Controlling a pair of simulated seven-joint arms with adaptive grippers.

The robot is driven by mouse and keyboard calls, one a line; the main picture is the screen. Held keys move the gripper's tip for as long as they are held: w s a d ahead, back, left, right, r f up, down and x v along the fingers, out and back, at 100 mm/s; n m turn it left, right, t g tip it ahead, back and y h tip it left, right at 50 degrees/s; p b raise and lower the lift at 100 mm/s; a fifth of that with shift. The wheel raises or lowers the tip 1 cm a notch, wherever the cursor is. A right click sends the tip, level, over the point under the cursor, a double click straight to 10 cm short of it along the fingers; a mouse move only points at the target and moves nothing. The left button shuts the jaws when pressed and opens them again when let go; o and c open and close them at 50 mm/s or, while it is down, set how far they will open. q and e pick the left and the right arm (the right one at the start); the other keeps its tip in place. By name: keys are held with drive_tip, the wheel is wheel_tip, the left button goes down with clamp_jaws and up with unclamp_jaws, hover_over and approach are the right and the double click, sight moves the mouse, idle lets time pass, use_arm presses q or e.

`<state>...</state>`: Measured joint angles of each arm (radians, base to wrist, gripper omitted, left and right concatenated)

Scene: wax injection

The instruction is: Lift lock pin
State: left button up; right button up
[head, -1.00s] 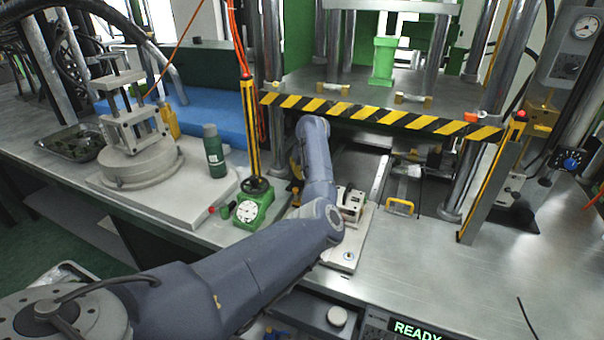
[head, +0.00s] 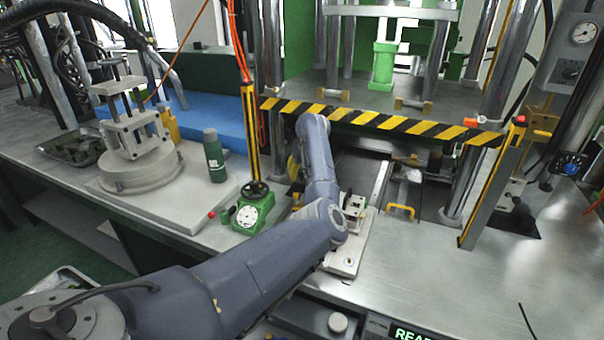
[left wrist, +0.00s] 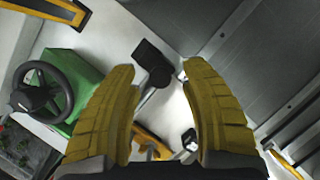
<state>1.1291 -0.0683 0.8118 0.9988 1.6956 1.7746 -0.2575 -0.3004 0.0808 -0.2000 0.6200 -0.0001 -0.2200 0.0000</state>
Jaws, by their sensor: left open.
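My left gripper (left wrist: 160,72) is open. Its two yellow ribbed fingers stand apart in the left wrist view. A black-headed part with a metal shaft (left wrist: 153,62), which looks like the lock pin, shows between and beyond the fingertips. I cannot tell whether either finger touches it. In the head view my left arm reaches in from the left and bends down beside the press. A bit of yellow finger (head: 293,168) shows beside the arm there; the rest of the gripper is hidden behind it. The pin cannot be made out in the head view. My right gripper is out of view.
A green gauge stand with a handwheel (head: 249,212) is left of the arm, and the wheel also shows in the left wrist view (left wrist: 40,92). A green bottle (head: 214,156) stands further left. The striped press edge (head: 380,120) is behind. Bare bench (head: 440,265) lies right.

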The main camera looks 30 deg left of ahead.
use_arm(q)
drive_tip(key=shift+r, duration=0.1)
drive_tip(key=v, duration=1.2)
drive_tip(key=shift+a, duration=0.1)
